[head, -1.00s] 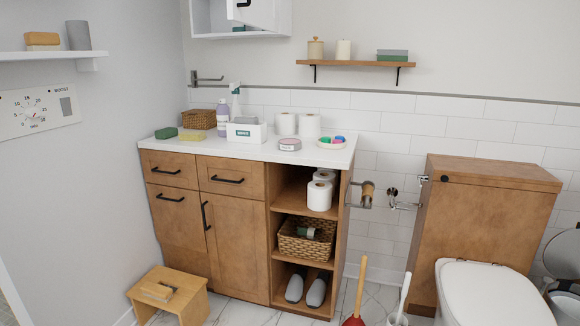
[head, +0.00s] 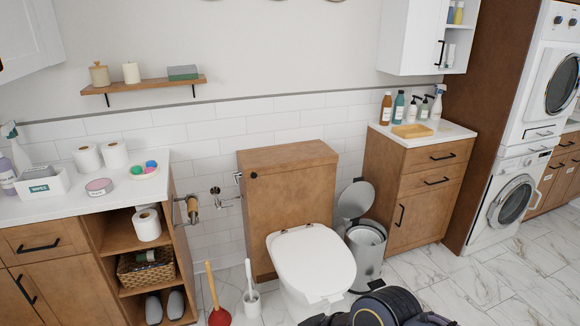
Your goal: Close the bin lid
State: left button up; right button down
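The bin (head: 366,254) is a grey metal cylinder on the floor between the toilet and the right wooden cabinet. Its round lid (head: 355,198) is open, raised and tilted up at the back of the rim. The bin's lower left side is partly hidden by the toilet. I cannot make out either gripper; only dark parts of my own body show at the bottom edge.
The toilet (head: 308,262) with a closed white lid stands left of the bin. The wooden cabinet (head: 418,198) is close on its right. A plunger (head: 219,316) and toilet brush (head: 251,298) stand further left. Marble floor (head: 440,275) is clear at front right.

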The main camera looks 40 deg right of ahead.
aim_at(356, 198)
jog(key=z, duration=1.75)
jog(key=i+u, duration=0.1)
jog(key=u, duration=0.25)
jog(key=l+u, duration=0.1)
jog(key=u, duration=0.25)
jog(key=i+l+u, duration=0.1)
jog(key=u, duration=0.25)
jog(key=i+l+u, duration=0.4)
jog(key=l, duration=0.25)
jog(key=l+u, duration=0.2)
jog(key=l, duration=0.15)
jog(key=i+l+u, duration=0.2)
jog(key=l, duration=0.15)
jog(key=l+u, duration=0.2)
jog(key=l, duration=0.2)
jog(key=i+l, duration=0.1)
jog(key=l, duration=0.65)
jog(key=i+l, duration=0.1)
jog(key=l, duration=0.7)
jog(key=i+l+u, duration=0.1)
jog(key=l, duration=0.65)
